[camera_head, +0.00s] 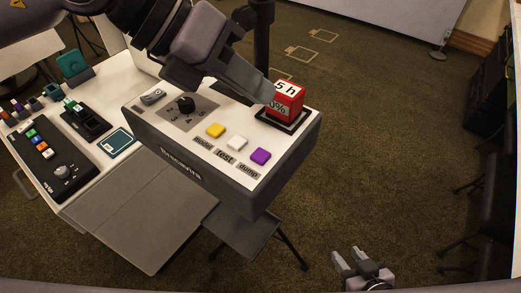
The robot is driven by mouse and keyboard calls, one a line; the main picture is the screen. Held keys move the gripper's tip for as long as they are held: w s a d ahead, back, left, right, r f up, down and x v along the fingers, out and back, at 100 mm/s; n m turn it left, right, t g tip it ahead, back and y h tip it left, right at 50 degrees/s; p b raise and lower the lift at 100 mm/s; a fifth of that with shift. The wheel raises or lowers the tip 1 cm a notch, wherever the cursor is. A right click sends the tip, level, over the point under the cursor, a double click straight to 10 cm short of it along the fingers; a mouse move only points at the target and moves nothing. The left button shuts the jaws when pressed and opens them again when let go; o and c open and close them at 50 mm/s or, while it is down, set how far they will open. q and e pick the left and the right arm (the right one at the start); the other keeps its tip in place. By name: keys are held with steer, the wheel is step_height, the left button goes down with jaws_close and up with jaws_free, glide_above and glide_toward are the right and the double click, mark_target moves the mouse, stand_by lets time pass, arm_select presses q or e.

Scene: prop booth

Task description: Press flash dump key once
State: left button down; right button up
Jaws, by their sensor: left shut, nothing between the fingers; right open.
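The flash pack (176,164) is a dark box with a white top panel on a stand. Its top carries a yellow key (215,130), a white key (237,142) and a purple key (261,156), with a label reading "dump" below the purple one. My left gripper (268,96) is shut and empty above the panel's far right part, with its tip beside the red block (287,99) and away from the purple key. I cannot tell whether it touches the block. My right gripper (353,262) is open and empty, low over the floor at the bottom.
The red block sits in a black tray (297,124) on the panel. A black dial (185,104) is at the panel's left. A table (127,215) at left holds a black controller (50,149) and a teal card (118,141). Open carpet lies right of the pack.

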arm_select(q)
steer(key=b, duration=0.5)
glide_above(254, 154)
step_height(254, 154, down, 8)
steer(key=shift+r, duration=0.2)
steer(key=shift+f, duration=0.35)
steer(key=shift+f+b, duration=0.2)
steer(key=shift+b, duration=0.15)
stand_by(1.0)
steer(key=shift+f+b, duration=0.45)
steer(key=shift+b, duration=0.35)
